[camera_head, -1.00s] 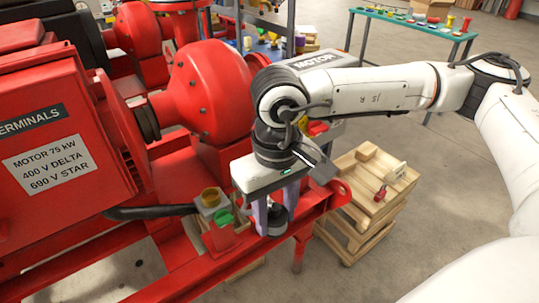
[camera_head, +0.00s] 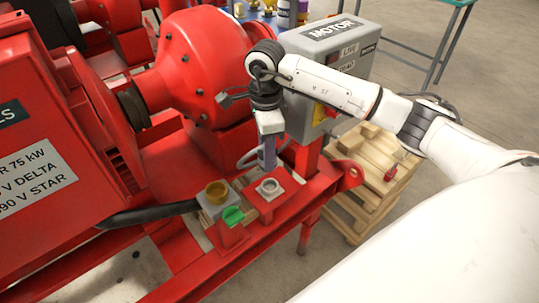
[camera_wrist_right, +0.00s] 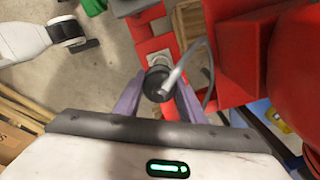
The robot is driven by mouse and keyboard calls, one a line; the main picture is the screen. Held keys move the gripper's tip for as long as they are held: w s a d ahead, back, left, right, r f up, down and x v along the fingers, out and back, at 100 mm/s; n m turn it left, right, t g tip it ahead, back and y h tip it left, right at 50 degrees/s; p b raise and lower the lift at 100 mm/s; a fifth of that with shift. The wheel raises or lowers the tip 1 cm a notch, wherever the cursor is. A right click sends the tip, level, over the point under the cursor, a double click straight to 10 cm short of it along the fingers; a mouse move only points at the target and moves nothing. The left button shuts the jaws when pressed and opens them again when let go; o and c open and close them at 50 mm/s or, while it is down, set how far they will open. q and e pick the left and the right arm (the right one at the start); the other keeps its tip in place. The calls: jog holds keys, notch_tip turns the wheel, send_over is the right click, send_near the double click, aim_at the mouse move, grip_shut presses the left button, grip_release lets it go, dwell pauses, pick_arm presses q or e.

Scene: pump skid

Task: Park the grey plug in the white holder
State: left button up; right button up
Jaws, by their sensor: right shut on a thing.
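My right gripper (camera_head: 268,158) points down, its purple fingers just behind the pale holder in the head view. In the right wrist view the fingers (camera_wrist_right: 158,98) are shut on the dark grey plug (camera_wrist_right: 156,80), which has a lighter grey lead running from it. The plug is mostly hidden behind the fingers in the head view. The white holder (camera_head: 269,189) is a pale square block with a round opening, on the red frame; nothing sits in it. It also shows in the wrist view (camera_wrist_right: 158,58), just beyond the plug. My left gripper is out of view.
The grey MOTOR box (camera_head: 335,60) and red pump housing (camera_head: 205,65) stand close behind. A wooden pallet stack (camera_head: 370,180) is at the right.

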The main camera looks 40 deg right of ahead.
jog(key=shift+d+f+m, duration=0.45)
jog(key=shift+f+m, duration=0.1)
jog(key=shift+m, duration=0.05)
jog(key=shift+f+b, duration=0.35)
notch_tip(320, 180, down, 2)
jog(key=shift+f+b, duration=0.1)
jog(key=shift+b, duration=0.7)
notch_tip(320, 180, down, 2)
jog(key=shift+f+b, duration=0.25)
jog(key=shift+b, duration=0.6)
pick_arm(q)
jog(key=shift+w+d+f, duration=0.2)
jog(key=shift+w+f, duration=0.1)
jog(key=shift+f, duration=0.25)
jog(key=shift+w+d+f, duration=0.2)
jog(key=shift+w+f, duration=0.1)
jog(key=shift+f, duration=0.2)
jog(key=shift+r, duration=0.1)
pick_arm(e)
jog(key=shift+r, duration=0.1)
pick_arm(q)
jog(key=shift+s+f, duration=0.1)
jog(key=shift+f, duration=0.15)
